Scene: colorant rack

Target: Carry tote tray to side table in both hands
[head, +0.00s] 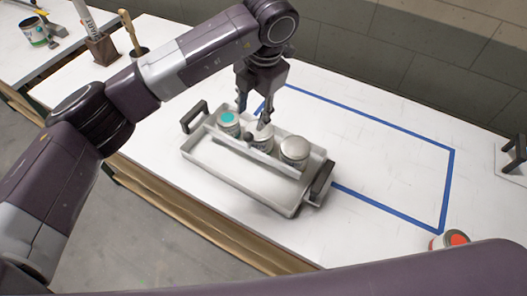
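The tote tray (225,174) is light grey, with a black handle at each end. It sits on the white table, partly over the left end of a blue taped outline (396,126). Along its back side stand a can with a teal top (229,118), a can with a grey top (294,148), and another can (263,138) between them, partly hidden by my gripper. My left gripper (254,107) points down over the back of the tray, its fingers apart, near the middle can. I cannot tell whether it touches the can. My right gripper is out of view.
A can with an orange-red top (454,239) stands at the lower right, partly hidden by my arm. A brown holder (101,48) stands at the upper left. A wall (440,45) runs behind the table. The taped area is mostly bare.

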